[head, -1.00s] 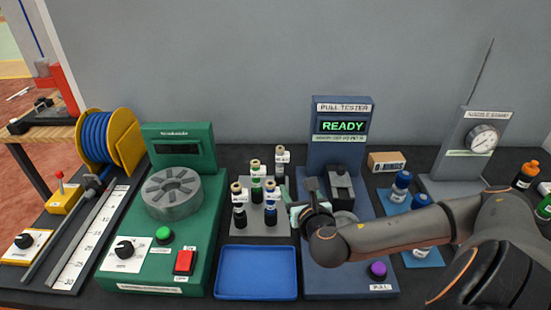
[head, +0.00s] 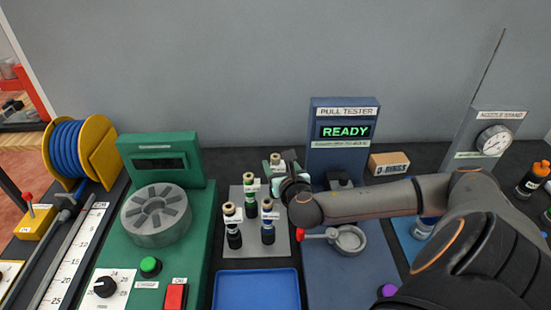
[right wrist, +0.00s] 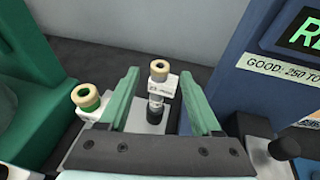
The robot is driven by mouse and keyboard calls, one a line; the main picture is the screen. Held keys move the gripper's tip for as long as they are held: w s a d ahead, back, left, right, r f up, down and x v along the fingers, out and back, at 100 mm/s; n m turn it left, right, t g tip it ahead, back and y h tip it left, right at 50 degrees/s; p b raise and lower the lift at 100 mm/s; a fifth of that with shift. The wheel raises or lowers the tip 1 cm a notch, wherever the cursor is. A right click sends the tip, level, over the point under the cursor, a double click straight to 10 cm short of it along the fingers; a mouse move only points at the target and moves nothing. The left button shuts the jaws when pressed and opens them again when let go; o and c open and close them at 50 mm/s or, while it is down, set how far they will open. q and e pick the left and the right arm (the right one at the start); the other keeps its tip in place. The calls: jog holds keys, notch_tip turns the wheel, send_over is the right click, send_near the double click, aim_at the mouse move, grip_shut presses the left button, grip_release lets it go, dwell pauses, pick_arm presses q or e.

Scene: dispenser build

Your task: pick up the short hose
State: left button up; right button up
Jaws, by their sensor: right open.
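Several short upright hose pieces with tan tops, white tags and dark lower ends stand on a grey plate (head: 260,248). One is at the front left (head: 232,226), one at the front right (head: 268,222), one in the middle (head: 251,196) and one at the back (head: 276,160). The tags are too small to read surely. My right gripper (head: 284,178) is open at the back hose. In the right wrist view, its green fingers (right wrist: 158,88) stand on either side of the back hose (right wrist: 157,92), with gaps showing. Another hose (right wrist: 87,98) is outside the left finger. My left gripper is out of view.
The green machine (head: 168,185) stands left of the plate and the blue pull tester (head: 343,112), reading READY, stands right. A blue tray (head: 257,290) lies in front. An O-rings box (head: 389,164) and nozzle stand (head: 490,135) are farther right.

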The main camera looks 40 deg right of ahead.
aim_at(275, 156)
jog(key=x, duration=0.7)
jog(key=shift+w, duration=0.1)
grip_shut()
dwell(0.6)
jog(key=shift+d, duration=0.1)
dwell(0.8)
